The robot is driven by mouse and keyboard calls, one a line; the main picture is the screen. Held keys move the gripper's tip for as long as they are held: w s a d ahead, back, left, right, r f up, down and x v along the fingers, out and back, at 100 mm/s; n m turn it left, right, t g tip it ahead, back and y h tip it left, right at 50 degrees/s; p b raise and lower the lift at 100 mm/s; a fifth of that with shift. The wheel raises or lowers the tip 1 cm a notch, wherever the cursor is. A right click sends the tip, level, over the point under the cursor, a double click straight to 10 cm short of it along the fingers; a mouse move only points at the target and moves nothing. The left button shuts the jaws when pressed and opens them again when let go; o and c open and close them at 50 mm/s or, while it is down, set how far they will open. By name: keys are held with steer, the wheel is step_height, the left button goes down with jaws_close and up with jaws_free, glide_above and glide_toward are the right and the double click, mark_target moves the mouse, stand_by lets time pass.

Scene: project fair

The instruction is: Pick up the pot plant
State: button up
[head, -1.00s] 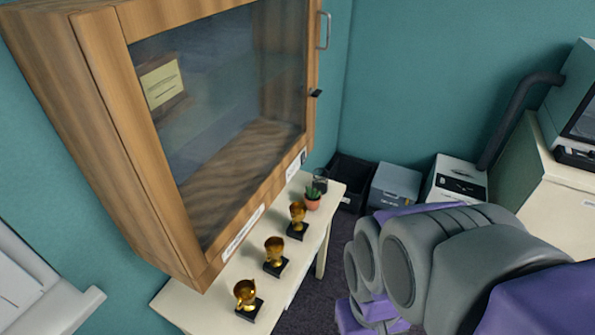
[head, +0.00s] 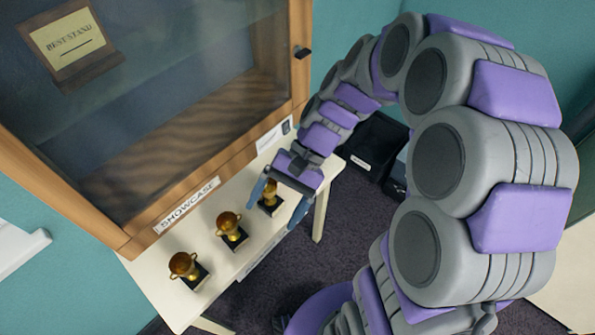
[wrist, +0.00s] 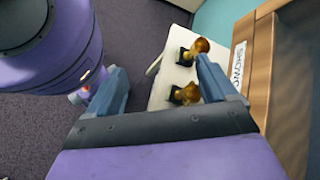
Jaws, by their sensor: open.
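The pot plant is not visible in either current view. In the earlier head view it stood at the far right end of the white table (head: 222,283), a spot my arm and gripper now cover. My gripper (head: 272,214) is open above that end of the table, its two blue-grey fingers spread to either side of the right-hand gold trophy (head: 269,199) as seen from the head. In the wrist view my gripper (wrist: 160,65) has nothing between its fingers; the table (wrist: 163,88) shows beyond them.
Two more gold trophies (head: 230,229) (head: 185,267) stand in a row on the table; trophies also show in the wrist view (wrist: 200,46). A wooden glass-fronted showcase (head: 170,215) hangs over the table's back. A black bin (head: 372,150) stands on the floor beyond.

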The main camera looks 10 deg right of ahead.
steer(key=w+d+f+m+t+y, duration=0.3)
steer(key=w+d+f+m+y, duration=0.3)
steer(key=w, duration=0.4)
steer(key=w+d+f+m+t+y, duration=0.3)
steer(key=w+d+f+m+t, duration=0.15)
steer(key=w+f, duration=0.45)
steer(key=w+d+f+m+t+h, duration=0.1)
steer(key=d+f+m+t, duration=0.7)
steer(key=d+f, duration=0.6)
steer(key=shift+m+g, duration=0.55)
steer(key=shift+g, duration=0.1)
steer(key=x, duration=0.3)
steer(key=b+x, duration=0.1)
steer(key=x, duration=0.3)
steer(key=b+x, duration=0.1)
steer(key=x, duration=0.3)
steer(key=shift+w+d+f, duration=0.15)
steer(key=shift+w+f, duration=0.05)
steer(key=shift+f, duration=0.15)
steer(key=x, duration=0.3)
steer(key=b+x, duration=0.1)
steer(key=x, duration=0.2)
steer(key=shift+w+a+f, duration=0.1)
steer(key=shift+a+f, duration=0.1)
steer(key=shift+a, duration=0.05)
steer(key=shift+w+d, duration=0.1)
